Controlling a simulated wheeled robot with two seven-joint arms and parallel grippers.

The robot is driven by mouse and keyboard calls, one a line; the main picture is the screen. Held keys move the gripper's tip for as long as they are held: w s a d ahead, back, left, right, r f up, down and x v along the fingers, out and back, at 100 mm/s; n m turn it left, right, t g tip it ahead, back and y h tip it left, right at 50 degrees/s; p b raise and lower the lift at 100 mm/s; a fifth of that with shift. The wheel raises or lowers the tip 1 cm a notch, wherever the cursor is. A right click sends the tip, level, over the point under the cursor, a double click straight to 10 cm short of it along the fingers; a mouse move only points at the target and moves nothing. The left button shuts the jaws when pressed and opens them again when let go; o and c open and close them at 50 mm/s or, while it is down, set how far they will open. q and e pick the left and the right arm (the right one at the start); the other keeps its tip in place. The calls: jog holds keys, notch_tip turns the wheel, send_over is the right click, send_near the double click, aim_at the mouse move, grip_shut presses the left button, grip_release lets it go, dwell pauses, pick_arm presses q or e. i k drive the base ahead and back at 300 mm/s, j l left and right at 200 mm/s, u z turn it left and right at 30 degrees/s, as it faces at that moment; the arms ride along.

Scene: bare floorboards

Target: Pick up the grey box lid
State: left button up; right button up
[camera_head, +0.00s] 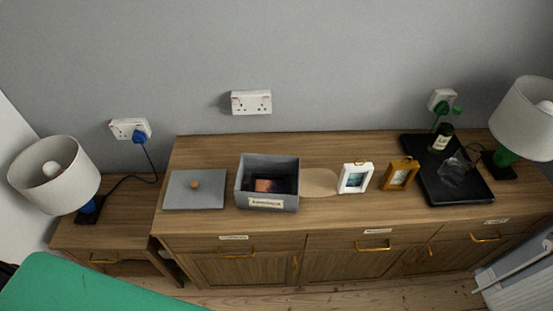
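The grey box lid (207,191) lies flat on the left part of the wooden sideboard top, with a small round wooden knob (194,184) at its middle. The open grey box (246,184) stands to the right of the lid, a small gap apart. It has a pale label on its front and a dark item with a coloured picture (266,185) inside. Neither of my grippers shows in the head view.
The sideboard (320,143) also holds a tan mat (318,182), a white frame (345,186), a gold frame (389,182) and a black tray (462,194) with a dark bottle (441,138). Lamps stand at left (55,172) and right (523,118). A green surface (80,287) fills the lower left.

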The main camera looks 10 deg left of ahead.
aim_at(192, 189)
jog(key=u, duration=1.2)
